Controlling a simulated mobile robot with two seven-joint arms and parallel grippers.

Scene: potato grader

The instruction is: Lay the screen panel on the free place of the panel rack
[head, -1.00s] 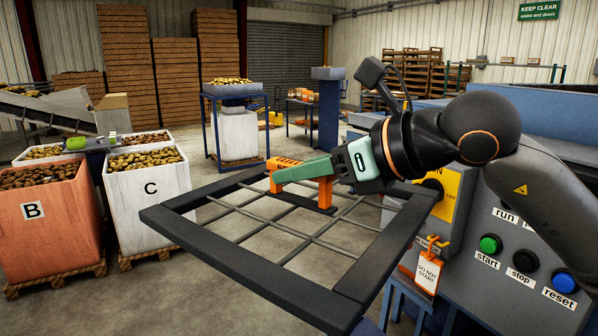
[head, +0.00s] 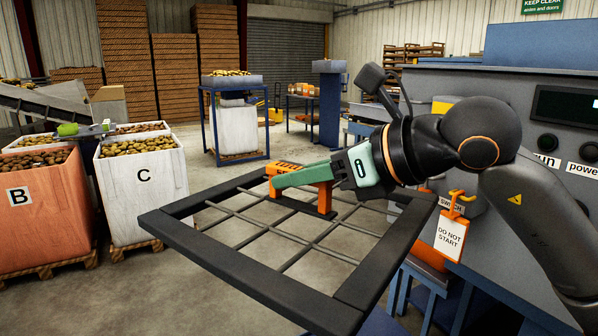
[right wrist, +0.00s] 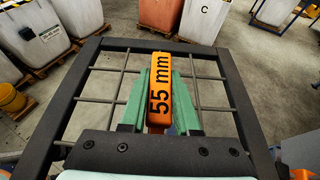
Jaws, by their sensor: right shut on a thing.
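The screen panel is a dark square frame with a grid of metal bars (head: 240,265), held out in the air in front of me, nearly level. Its orange handle (right wrist: 174,97) reads "55 mm" in the right wrist view. My right gripper (head: 318,178), with green fingers, is shut on that handle; in the right wrist view the fingers (right wrist: 160,98) lie on both sides of it. My left gripper is not in view. I cannot make out the panel rack in these frames.
A grey control cabinet (head: 480,110) with buttons stands close at the right, with a "do not start" tag (head: 450,236) hanging by it. Potato crates B (head: 40,225) and C (head: 145,195) stand left. Open concrete floor lies beyond the panel.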

